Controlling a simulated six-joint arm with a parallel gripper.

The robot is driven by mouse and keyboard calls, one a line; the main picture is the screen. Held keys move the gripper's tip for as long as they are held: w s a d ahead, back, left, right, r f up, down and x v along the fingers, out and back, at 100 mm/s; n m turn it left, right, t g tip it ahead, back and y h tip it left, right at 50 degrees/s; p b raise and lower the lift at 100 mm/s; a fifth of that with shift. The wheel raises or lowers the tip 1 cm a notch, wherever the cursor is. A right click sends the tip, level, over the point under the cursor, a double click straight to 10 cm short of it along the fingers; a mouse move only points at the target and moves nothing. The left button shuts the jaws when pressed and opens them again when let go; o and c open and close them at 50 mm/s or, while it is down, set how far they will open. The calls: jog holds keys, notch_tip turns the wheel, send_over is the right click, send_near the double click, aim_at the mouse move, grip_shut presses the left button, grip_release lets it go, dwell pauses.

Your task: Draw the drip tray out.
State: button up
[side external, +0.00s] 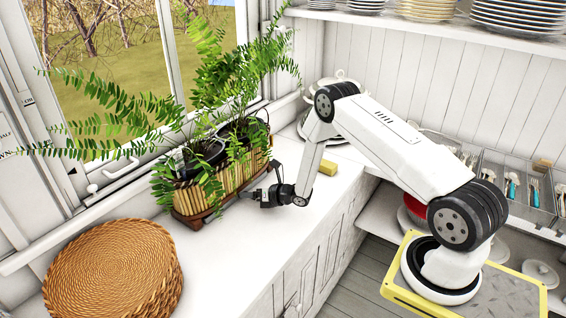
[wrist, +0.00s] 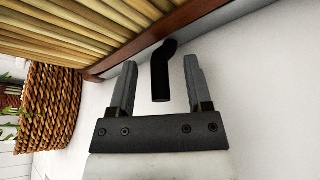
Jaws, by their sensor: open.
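A bamboo-sided planter (side external: 228,180) with a brown wooden base edge stands on the white counter by the window. It also fills the upper left of the wrist view (wrist: 70,30). Under its brown edge runs a grey strip (wrist: 143,56), which looks like the drip tray; most of it is hidden under the planter. A short black bent handle (wrist: 161,78) sticks out from that strip. My gripper (side external: 254,192) is low at the planter's front side. In the wrist view its open fingers (wrist: 160,66) stand on either side of the handle, with gaps showing.
A round woven mat stack or basket (side external: 115,272) lies on the counter at the left. A yellow sponge-like block (side external: 328,167) lies behind my gripper. Fern fronds (side external: 215,110) overhang the planter. The counter (side external: 262,245) in front of the planter is clear.

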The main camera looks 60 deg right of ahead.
grip_shut()
dwell(1.5)
